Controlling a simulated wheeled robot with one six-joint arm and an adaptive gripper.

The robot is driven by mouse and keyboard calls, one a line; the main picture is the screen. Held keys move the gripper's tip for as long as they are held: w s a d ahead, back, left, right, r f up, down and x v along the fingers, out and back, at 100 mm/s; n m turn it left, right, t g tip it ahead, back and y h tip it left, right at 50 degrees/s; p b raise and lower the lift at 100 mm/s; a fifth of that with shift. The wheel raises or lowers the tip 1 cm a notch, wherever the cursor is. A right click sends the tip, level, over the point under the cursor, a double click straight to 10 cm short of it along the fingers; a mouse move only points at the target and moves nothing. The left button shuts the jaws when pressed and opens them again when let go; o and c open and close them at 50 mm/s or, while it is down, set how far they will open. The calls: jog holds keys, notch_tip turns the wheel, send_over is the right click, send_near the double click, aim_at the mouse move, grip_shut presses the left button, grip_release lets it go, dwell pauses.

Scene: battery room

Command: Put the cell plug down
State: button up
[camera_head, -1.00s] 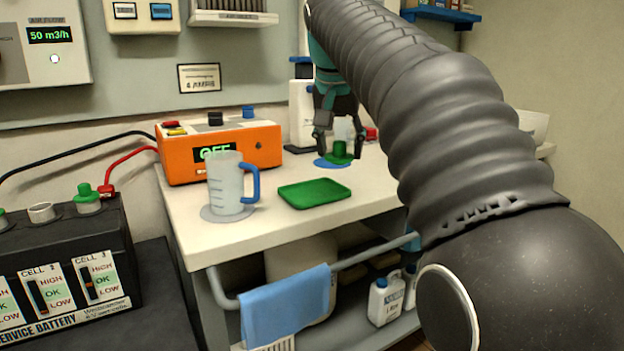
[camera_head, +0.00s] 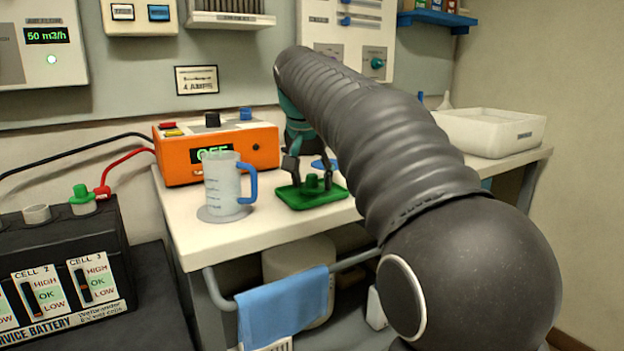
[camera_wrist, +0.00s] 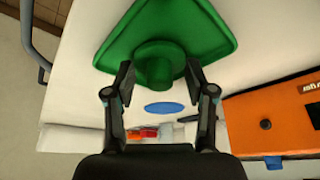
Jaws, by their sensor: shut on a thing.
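My gripper (camera_head: 307,175) is shut on the green cell plug (camera_head: 312,183). The plug is upright and sits at or just above the middle of the small green tray (camera_head: 328,199) on the bench. In the wrist view the plug (camera_wrist: 155,68) is between the two fingertips (camera_wrist: 160,80), with the green tray (camera_wrist: 205,35) right behind it. I cannot tell whether the plug's underside touches the tray.
A measuring jug (camera_head: 223,185) with a blue handle stands left of the tray. An orange charger (camera_head: 260,148) is behind the jug. A blue disc (camera_head: 325,163) lies behind the tray. The black battery (camera_head: 60,255) is at left. A white basin (camera_head: 490,135) stands at right.

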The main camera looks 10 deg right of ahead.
jog(key=shift+f, duration=0.1)
jog(key=o, duration=0.4)
jog(key=shift+f, duration=0.1)
jog(key=o, duration=0.4)
jog(key=shift+o, duration=0.2)
jog(key=p+v, duration=0.2)
jog(key=v, duration=1)
jog(key=shift+r+p, duration=0.2)
jog(key=shift+p, duration=0.2)
jog(key=s+d+f+n+t+y, duration=0.1)
jog(key=s+f+n, duration=0.4)
jog(key=s+f, duration=2.1)
notch_tip(320, 180, down, 3)
jog(key=shift+s+d+f+t+y, duration=0.2)
jog(key=shift+d+f+t+y, duration=0.1)
jog(key=shift+d+y, duration=0.25)
